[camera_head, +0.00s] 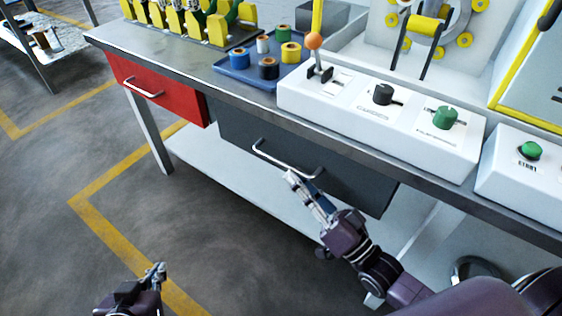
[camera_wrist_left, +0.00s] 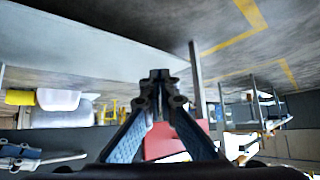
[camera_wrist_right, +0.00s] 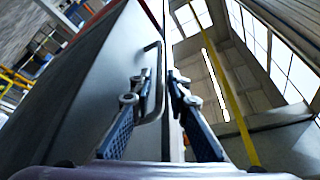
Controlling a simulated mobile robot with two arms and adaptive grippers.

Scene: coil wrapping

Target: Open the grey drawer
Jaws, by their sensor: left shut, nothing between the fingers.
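The grey drawer (camera_head: 235,128) is under the workbench top, and its front looks flush and shut. Its silver bar handle (camera_head: 272,157) shows in the head view. My right gripper (camera_head: 292,178) is at the right part of this handle. In the right wrist view the drawer front (camera_wrist_right: 95,80) fills the left side, and the handle (camera_wrist_right: 158,65) stands between the two fingers of my right gripper (camera_wrist_right: 158,82), which are apart. Whether a finger touches the bar is unclear. My left gripper (camera_head: 160,270) is shut and empty, low over the floor, away from the drawer.
A red drawer (camera_head: 170,95) with its own handle is left of the grey one. On the bench are a blue tray (camera_head: 235,68) with several coils and a white control panel (camera_head: 350,110). A lower white shelf (camera_head: 215,170) lies beneath. The floor at left is free.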

